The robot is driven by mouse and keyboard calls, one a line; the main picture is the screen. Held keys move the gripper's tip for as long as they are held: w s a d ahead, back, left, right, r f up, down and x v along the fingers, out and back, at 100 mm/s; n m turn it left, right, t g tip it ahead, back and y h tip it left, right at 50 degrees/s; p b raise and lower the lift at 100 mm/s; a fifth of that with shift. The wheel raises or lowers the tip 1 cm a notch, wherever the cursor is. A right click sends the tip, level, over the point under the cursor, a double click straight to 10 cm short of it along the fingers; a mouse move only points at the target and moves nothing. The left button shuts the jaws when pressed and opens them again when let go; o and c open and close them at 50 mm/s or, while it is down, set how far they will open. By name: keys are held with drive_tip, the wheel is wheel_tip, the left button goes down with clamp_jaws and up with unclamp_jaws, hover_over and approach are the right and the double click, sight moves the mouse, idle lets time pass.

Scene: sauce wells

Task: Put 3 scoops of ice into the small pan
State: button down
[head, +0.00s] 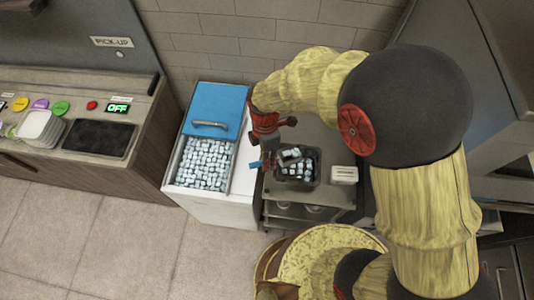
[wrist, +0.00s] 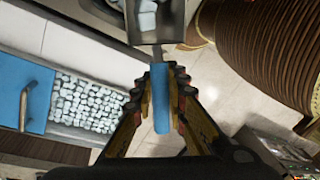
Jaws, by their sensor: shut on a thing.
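My gripper (wrist: 160,80) is shut on the blue handle of a scoop (wrist: 161,105). The scoop's grey metal bowl shows at the top of the wrist view with ice cubes (wrist: 147,17) in it. In the head view my gripper (head: 268,150) is beside a dark pan (head: 312,181) on a grey cart, and the blue handle (head: 256,164) shows at the pan's left. Ice cubes (head: 297,170) show in the area of the pan; I cannot tell exactly which lie in the scoop and which in the pan. An ice bin (head: 204,163) full of cubes stands to the left.
The ice bin's blue lid (head: 214,108) covers its back part. A small white box (head: 343,175) stands right of the pan on the cart (head: 330,197). A counter with a black pad (head: 100,138) and white trays (head: 40,128) is at the left. A round yellow-topped thing (head: 325,255) is in front.

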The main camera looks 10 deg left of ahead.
drive_tip(key=shift+w+d+r+g+y+b, duration=0.45)
drive_tip(key=shift+d+y+b, duration=0.2)
drive_tip(key=shift+y, duration=0.35)
drive_tip(key=shift+d+r+g+y, duration=0.1)
drive_tip(key=shift+r+g+y, duration=0.15)
drive_tip(key=shift+r+y, duration=0.05)
drive_tip(key=d+r+y, duration=0.1)
drive_tip(key=w+d+r+g+y, duration=0.1)
drive_tip(key=d+r+g+y+b, duration=0.1)
drive_tip(key=y, duration=0.1)
drive_tip(key=shift+w+d+r+n, duration=0.2)
drive_tip(key=shift+w+n, duration=0.1)
drive_tip(key=shift+w, duration=0.05)
drive_tip(key=shift+w+d+r+g+y+b, duration=0.25)
drive_tip(key=shift+d+r+g+y+b, duration=0.15)
drive_tip(key=shift+d+r+y, duration=0.15)
drive_tip(key=shift+w+d+r+g+y+b, duration=0.3)
drive_tip(key=shift+d+r+g+y, duration=0.1)
drive_tip(key=shift+y, duration=0.15)
drive_tip(key=shift+b, duration=0.3)
